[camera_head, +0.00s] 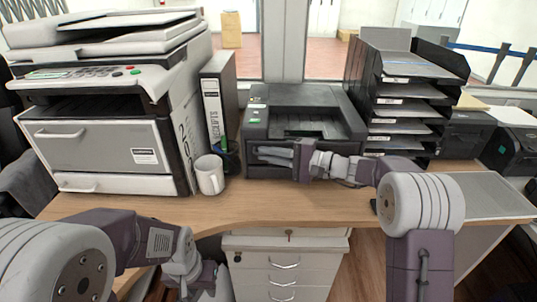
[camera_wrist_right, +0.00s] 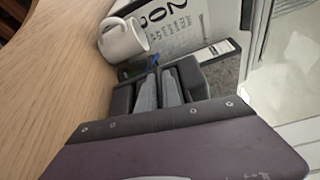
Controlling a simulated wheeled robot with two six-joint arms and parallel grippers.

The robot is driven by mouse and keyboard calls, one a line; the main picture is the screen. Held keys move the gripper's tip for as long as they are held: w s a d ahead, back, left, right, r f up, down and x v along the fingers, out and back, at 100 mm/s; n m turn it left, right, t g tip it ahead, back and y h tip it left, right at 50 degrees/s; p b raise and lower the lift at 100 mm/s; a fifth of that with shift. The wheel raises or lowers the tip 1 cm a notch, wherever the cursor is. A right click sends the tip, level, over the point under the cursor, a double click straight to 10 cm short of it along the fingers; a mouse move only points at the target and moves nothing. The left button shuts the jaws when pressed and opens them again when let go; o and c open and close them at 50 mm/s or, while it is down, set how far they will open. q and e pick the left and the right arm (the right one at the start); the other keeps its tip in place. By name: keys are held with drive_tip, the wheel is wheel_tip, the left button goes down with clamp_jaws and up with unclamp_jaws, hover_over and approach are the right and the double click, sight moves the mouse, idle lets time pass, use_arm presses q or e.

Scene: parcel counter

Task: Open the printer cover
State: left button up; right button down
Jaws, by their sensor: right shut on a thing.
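The black printer (camera_head: 303,97) stands on the counter, its dark output slot facing me. My right gripper (camera_head: 264,155) reaches across the printer's lower front from the right, fingers pointing left. It is shut on what seems to be the printer's front cover; the fingers and arm hide the gripped edge. In the right wrist view its two grey fingers (camera_wrist_right: 158,91) lie close together, and the cover cannot be made out. My left gripper (camera_head: 205,278) is low at the bottom left, away from the printer; its fingertips are unclear.
A white mug (camera_head: 209,174) stands left of the printer, also visible in the right wrist view (camera_wrist_right: 122,40). A binder (camera_head: 217,95) and a large copier (camera_head: 110,100) stand further left. Black letter trays (camera_head: 408,90) stand close on the right. The counter's front strip (camera_head: 265,207) is clear.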

drive_tip(key=shift+s+f+n+t+y+b, duration=0.1)
drive_tip(key=shift+s+f+n+y+b, duration=0.7)
drive_tip(key=shift+b, duration=2.6)
drive_tip(key=shift+s+f+n+t+b, duration=0.1)
drive_tip(key=shift+f+n+b, duration=0.75)
drive_tip(key=shift+b, duration=2.55)
drive_tip(key=shift+s+f+n+t+y+b, duration=0.1)
drive_tip(key=shift+s+f+n+y+b, duration=0.25)
drive_tip(key=shift+n+b, duration=2.05)
drive_tip(key=shift+s+r+m+b, duration=0.2)
drive_tip(key=shift+m+b, duration=0.45)
drive_tip(key=shift+b, duration=1)
drive_tip(key=c, duration=1.5)
unclamp_jaws()
drive_tip(key=shift+c, duration=0.2)
